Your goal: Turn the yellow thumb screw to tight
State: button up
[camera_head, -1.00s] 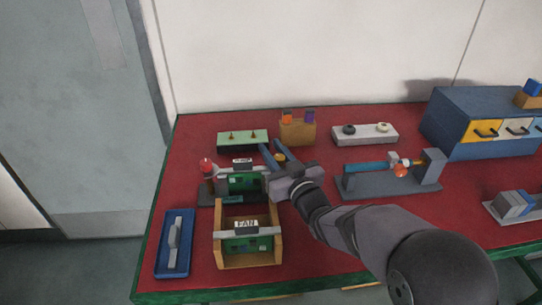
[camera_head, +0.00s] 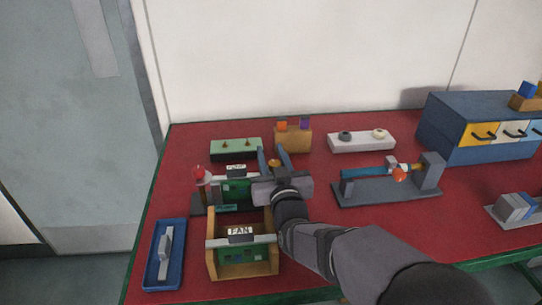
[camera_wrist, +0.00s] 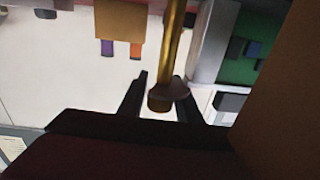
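The yellow thumb screw (camera_head: 274,163) shows as a small yellow top between my fingers, beside the green module with the upper label. In the wrist view a brass shaft ends in a rounded brass knob (camera_wrist: 163,100), which looks like the screw. My gripper (camera_head: 272,152) is open around it in the head view. In the wrist view my gripper (camera_wrist: 160,85) has one finger on each side of the knob. There is a gap on the left, and the right finger lies close to the knob. I cannot tell if it touches.
A wooden frame with a FAN label (camera_head: 240,232) stands just in front. A red-topped post (camera_head: 198,175) is at left, and a blue tray (camera_head: 165,255) lies front left. A tan block (camera_head: 293,138) stands behind, and a grey fixture (camera_head: 388,188) is at right.

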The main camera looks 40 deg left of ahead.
jog(key=shift+o, duration=0.7)
jog(key=shift+s+d, duration=0.1)
jog(key=v, duration=0.7)
jog(key=shift+b, duration=0.35)
